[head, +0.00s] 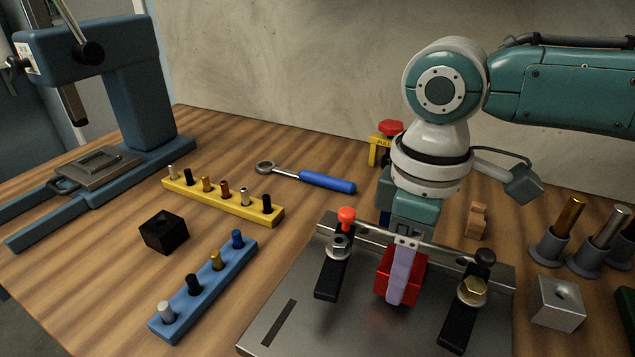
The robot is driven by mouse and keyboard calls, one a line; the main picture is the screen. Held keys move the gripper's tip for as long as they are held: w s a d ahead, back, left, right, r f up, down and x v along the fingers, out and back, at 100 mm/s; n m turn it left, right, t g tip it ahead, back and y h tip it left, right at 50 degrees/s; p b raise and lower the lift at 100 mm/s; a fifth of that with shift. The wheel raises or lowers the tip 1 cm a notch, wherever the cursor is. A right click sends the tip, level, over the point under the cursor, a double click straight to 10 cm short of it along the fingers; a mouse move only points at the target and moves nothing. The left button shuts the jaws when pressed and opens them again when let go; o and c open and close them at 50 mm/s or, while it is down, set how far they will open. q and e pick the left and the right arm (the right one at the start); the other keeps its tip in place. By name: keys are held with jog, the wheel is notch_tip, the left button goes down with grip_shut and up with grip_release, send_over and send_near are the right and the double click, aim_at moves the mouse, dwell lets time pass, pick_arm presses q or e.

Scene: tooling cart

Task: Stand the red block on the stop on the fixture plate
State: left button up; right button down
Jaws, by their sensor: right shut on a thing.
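The red block (385,268) is in my right gripper (402,276), whose finger covers part of its front. My right gripper points down and is shut on the block, over the middle of the fixture plate (290,335). The block is in front of the steel bar (455,261) along the plate's back, which looks like the stop. I cannot tell whether the block touches the plate or the bar. My left gripper is not in view.
Black clamps with a silver nut (339,246) and a brass nut (472,291) flank the block. A red knob (347,215) stands at the left clamp. A steel block (557,303) is right of the plate; a black block (164,231) and blue rack (205,290) are left.

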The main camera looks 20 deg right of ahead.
jog(key=shift+f, duration=0.6)
jog(key=shift+f, duration=0.15)
dwell(0.8)
jog(key=shift+s+d+f, duration=0.1)
jog(key=shift+d+f, duration=0.1)
jog(key=shift+c, duration=1.2)
grip_release()
jog(key=shift+o, duration=0.2)
jog(key=shift+a+r+p, duration=0.1)
jog(key=shift+r+p, duration=0.55)
jog(key=shift+p, duration=0.2)
notch_tip(320, 180, up, 5)
jog(key=p, duration=0.6)
jog(key=shift+a+r, duration=0.1)
